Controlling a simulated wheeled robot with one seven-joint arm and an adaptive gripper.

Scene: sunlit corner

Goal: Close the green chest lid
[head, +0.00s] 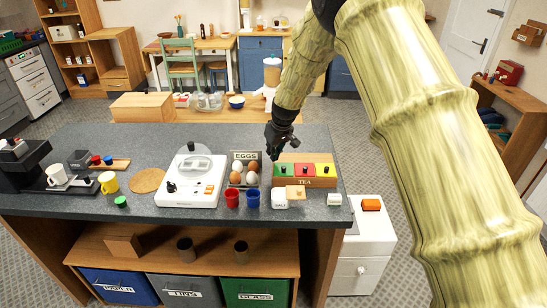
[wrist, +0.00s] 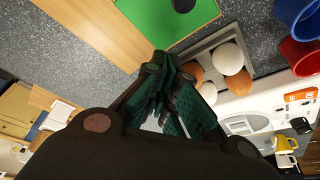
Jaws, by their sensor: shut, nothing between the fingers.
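The wooden TEA chest (head: 305,183) stands on the right of the counter with a green, a red and a yellow lid side by side. The green lid (head: 282,170) is the leftmost, with a dark knob; it looks about level with the others, but I cannot tell whether it is fully down. In the wrist view the green lid (wrist: 160,22) shows at the top, its knob cut by the edge. My gripper (head: 273,155) is shut and empty, pointing down near the chest's back left corner, apparently above the counter.
The egg tray (head: 244,181) with several eggs is just left of the chest. Red (head: 232,199) and blue (head: 252,198) cups, a salt box (head: 280,203) and a small wooden block (head: 296,192) stand in front. A white appliance (head: 193,181) is farther left. The counter behind the chest looks clear.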

